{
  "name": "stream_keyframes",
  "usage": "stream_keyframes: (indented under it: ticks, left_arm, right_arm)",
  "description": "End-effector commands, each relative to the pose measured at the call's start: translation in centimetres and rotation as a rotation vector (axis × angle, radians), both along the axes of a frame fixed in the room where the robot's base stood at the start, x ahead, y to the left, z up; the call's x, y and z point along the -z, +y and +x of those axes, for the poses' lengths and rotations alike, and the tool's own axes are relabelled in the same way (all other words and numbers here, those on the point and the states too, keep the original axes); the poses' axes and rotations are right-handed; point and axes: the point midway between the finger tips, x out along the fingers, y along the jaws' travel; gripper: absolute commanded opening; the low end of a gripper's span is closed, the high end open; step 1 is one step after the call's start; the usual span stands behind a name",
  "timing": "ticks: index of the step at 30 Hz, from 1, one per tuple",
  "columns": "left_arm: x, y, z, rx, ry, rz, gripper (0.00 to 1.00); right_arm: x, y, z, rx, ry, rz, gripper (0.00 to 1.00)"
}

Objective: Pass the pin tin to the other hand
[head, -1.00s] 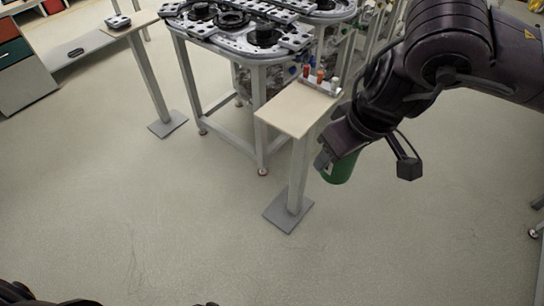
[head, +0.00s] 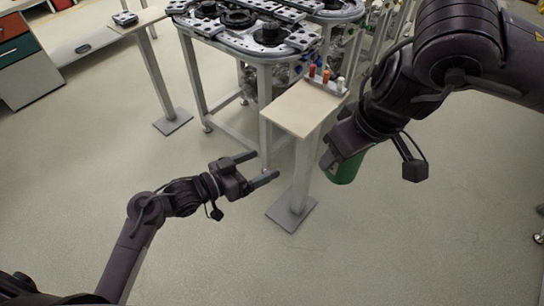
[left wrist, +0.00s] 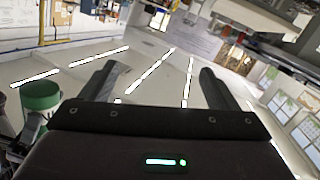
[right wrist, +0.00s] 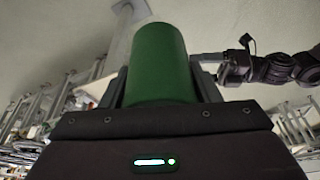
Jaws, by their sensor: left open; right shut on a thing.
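The pin tin is a green cylinder (head: 345,168) below the right gripper in the head view. It fills the middle of the right wrist view (right wrist: 160,62). My right gripper (head: 334,160) is shut on it and holds it in the air beside the small pale table. My left gripper (head: 262,169) is open and empty, to the left of the tin, its fingers pointing right towards it with a clear gap between. In the left wrist view its two fingers (left wrist: 163,85) are spread with nothing between them. The green tin shows at the left edge there (left wrist: 40,95).
The small pale table (head: 298,110) on one post stands between the arms, with small red and white items (head: 326,78) on its back edge. The ring track table (head: 240,40) stands behind. Another small table (head: 138,22) is at the back left. The floor in front is clear.

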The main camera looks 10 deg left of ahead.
Motion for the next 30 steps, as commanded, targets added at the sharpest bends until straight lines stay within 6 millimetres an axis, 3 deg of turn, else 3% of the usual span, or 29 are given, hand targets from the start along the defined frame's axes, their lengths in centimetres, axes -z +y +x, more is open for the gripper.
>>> stream_keyframes:
  ticks: [1, 6, 9, 12, 19, 25, 30]
  left_arm:
    - [-3.0, -0.6, -0.6, 0.045, -0.052, -0.006, 0.82]
    - [-11.3, -3.0, -4.4, 0.208, -0.187, -0.006, 0.82]
    - [-14.5, -4.1, -7.0, 0.292, -0.242, 0.009, 0.82]
    - [-16.5, -5.0, -9.1, 0.356, -0.279, 0.028, 0.82]
    - [-18.0, -5.7, -11.2, 0.414, -0.307, 0.05, 0.82]
    - [-18.1, -6.9, -10.7, 0.413, -0.31, 0.046, 0.82]
    - [-18.1, -9.7, -9.7, 0.413, -0.31, 0.043, 0.82]
  right_arm:
    - [0.0, 0.0, 0.0, 0.0, -0.001, 0.001, 0.3]
    - [0.0, 0.0, 0.0, 0.0, -0.001, 0.001, 0.3]
    - [0.0, 0.0, 0.0, 0.0, -0.001, 0.001, 0.3]
    - [0.0, 0.0, 0.0, 0.0, -0.001, 0.001, 0.3]
    - [0.0, 0.0, 0.0, 0.0, -0.001, 0.001, 0.3]
    - [0.0, 0.0, 0.0, 0.0, -0.001, 0.001, 0.3]
    - [0.0, 0.0, 0.0, 0.0, -0.001, 0.001, 0.3]
